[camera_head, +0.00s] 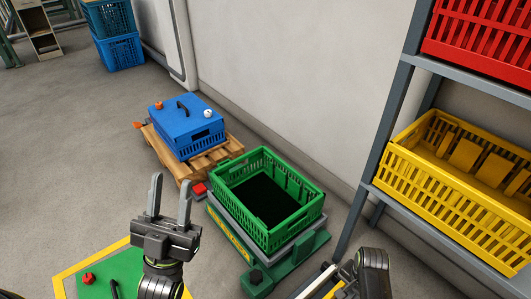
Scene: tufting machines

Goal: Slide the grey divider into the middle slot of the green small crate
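The green small crate (298,222) stands open at the top on a grey-and-green base in the middle of the view. Its inside is dark, and I cannot make out slots in it. I do not see a grey divider that I can identify. My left gripper (170,200) is upright in front and to the left of the crate, apart from it. Its two grey fingers are spread with nothing between them. My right gripper (370,272) is at the bottom edge, right of the crate, partly cut off. Its fingers cannot be made out.
A blue crate (190,128) with small items on top stands on a wooden pallet (170,160) behind. A shelf rack (385,125) at right holds yellow (410,185) and red crates (480,50). A yellow-edged green surface (100,285) lies at lower left. Open floor is at left.

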